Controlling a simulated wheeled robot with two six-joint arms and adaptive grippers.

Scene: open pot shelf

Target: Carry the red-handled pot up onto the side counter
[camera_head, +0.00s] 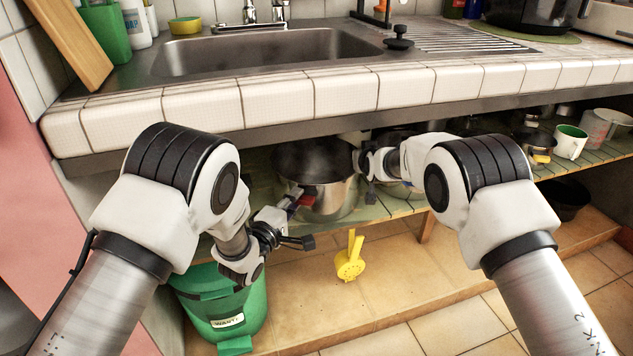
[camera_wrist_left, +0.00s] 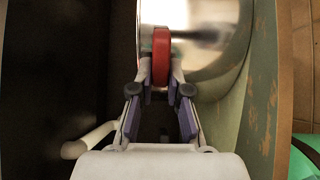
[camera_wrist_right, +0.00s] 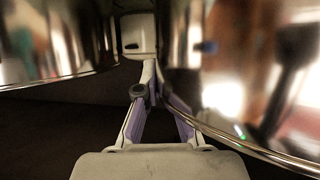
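The red-handled pot (camera_head: 318,190) is a shiny steel pot with a dark top, standing on the green slatted shelf (camera_head: 377,210) under the counter. Its red handle (camera_head: 307,200) faces me. My left gripper (camera_head: 291,207) is at this handle; in the left wrist view its fingertips lie against both sides of the red handle (camera_wrist_left: 161,57) and look shut on it. My right gripper (camera_head: 364,163) is at the pot's right side. In the right wrist view its fingertips (camera_wrist_right: 153,76) are together between two shiny steel surfaces, with nothing visible between them. The pot's far side is hidden.
The counter's tiled front edge (camera_head: 330,100) overhangs the shelf, with a sink (camera_head: 270,53) above. Another pot (camera_head: 398,187) stands close right of the red-handled pot. Mugs (camera_head: 569,141) stand farther right.

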